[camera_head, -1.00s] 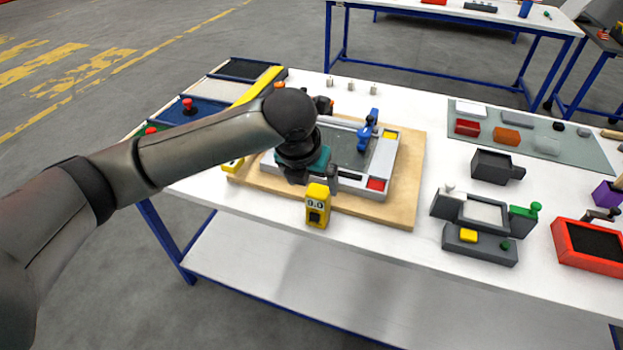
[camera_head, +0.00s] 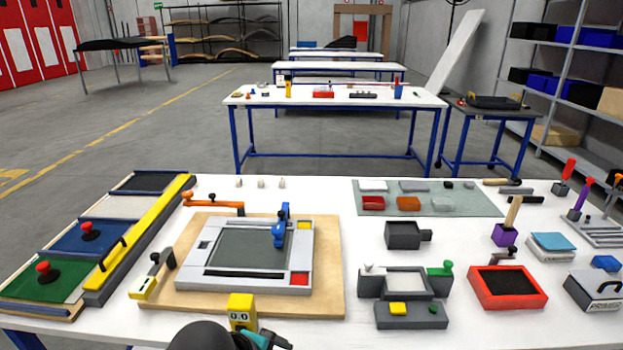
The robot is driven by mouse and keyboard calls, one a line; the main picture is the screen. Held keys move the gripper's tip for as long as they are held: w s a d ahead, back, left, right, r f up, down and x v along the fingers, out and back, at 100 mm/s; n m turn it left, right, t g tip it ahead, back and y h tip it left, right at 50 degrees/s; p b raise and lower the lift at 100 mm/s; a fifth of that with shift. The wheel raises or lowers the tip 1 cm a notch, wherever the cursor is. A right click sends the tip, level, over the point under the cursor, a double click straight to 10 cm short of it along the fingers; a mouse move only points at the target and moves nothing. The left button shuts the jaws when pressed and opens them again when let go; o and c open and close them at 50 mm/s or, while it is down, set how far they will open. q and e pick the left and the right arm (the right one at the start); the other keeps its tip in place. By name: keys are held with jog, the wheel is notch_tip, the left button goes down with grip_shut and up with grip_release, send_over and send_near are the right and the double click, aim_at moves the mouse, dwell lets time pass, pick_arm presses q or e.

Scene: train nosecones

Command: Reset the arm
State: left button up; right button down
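Only a small part of my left arm shows, at the bottom edge of the head view: a dark rounded link and a teal wrist part. The dark end of my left gripper (camera_head: 279,343) is just in front of the yellow block marked 0.0 (camera_head: 241,309). Its fingers are too small and cut off to tell open from shut. My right arm and gripper are out of view. A grey frame fixture (camera_head: 195,284) with a blue clamp (camera_head: 280,228) lies on a wooden board (camera_head: 330,270) beyond the gripper.
The white table (camera_head: 335,200) holds a long yellow-barred guide (camera_head: 135,235) at left. At right are a grey fixture (camera_head: 411,318), a red-rimmed tray (camera_head: 506,310), a dark box (camera_head: 402,235) and a green-grey mat (camera_head: 470,205). Other tables stand behind.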

pick_arm(q)
jog(key=s+a+f+n+g+y, duration=0.1)
jog(key=s+a+f+n+y, duration=0.15)
jog(key=s+a+n, duration=0.45)
jog(key=s+a+f+n+y, duration=0.1)
jog(key=s+a+f+n, duration=0.2)
jog(key=s+n, duration=0.8)
notch_tip(320, 180, down, 25)
jog(key=w+n+g+b, duration=0.1)
jog(key=n+b, duration=0.1)
jog(key=b, duration=0.1)
jog(key=s+a+f+g+b, duration=0.1)
jog(key=s+a+f, duration=0.1)
jog(key=s+f, duration=1.2)
jog(key=shift+s+a+f+g+b, duration=0.3)
jog(key=shift+a+f+b, duration=0.1)
jog(key=shift+f, duration=0.2)
